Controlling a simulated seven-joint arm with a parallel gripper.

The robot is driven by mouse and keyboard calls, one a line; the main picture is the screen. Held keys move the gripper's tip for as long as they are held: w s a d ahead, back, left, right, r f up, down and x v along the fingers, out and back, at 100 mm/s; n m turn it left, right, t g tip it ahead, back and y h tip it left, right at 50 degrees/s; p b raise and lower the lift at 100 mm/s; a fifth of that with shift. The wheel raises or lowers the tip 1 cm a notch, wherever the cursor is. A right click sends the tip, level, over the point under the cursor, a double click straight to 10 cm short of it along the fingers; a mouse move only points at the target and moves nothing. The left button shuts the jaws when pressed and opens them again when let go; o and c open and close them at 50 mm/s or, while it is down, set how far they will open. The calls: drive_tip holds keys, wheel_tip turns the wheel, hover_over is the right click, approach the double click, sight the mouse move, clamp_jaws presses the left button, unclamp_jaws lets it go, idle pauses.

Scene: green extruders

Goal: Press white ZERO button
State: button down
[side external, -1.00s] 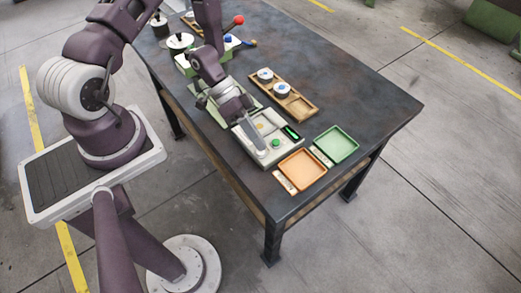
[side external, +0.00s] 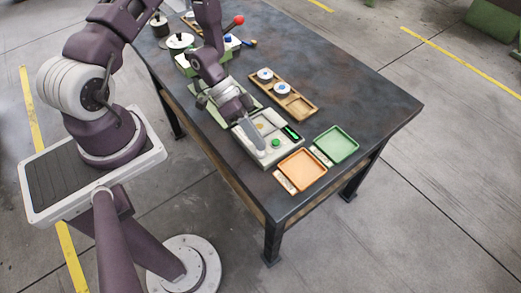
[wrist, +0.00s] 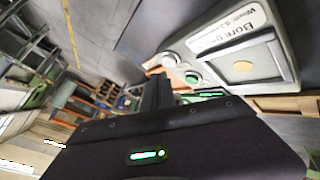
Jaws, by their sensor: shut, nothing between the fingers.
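The pale bore-gauge unit (side external: 248,152) sits on the table, with a yellow disc on its plate, a green button (side external: 276,143) and a lit green display (side external: 292,132). In the wrist view, the white button (wrist: 165,60) shows beside the green button (wrist: 192,77), near the unit's label. My gripper (side external: 260,152) is shut and empty, pointing down at the white button's end of the unit. It hides that button in the side view. My dark fingers (wrist: 158,82) end close to the white button in the wrist view; I cannot tell whether they touch it.
An orange tray (side external: 302,169) and a green tray (side external: 336,144) lie just right of the unit. A wooden rack (side external: 297,104) with white-topped round parts (side external: 282,88) stands behind. A red-knobbed device (side external: 238,20) is at the far end. The table's right side is clear.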

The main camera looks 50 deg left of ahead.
drive_tip(key=shift+f, duration=0.15)
drive_tip(key=shift+f, duration=0.25)
drive_tip(key=shift+f, duration=0.4)
idle(0.5)
drive_tip(key=shift+r, duration=0.8)
drive_tip(key=shift+r, duration=2.55)
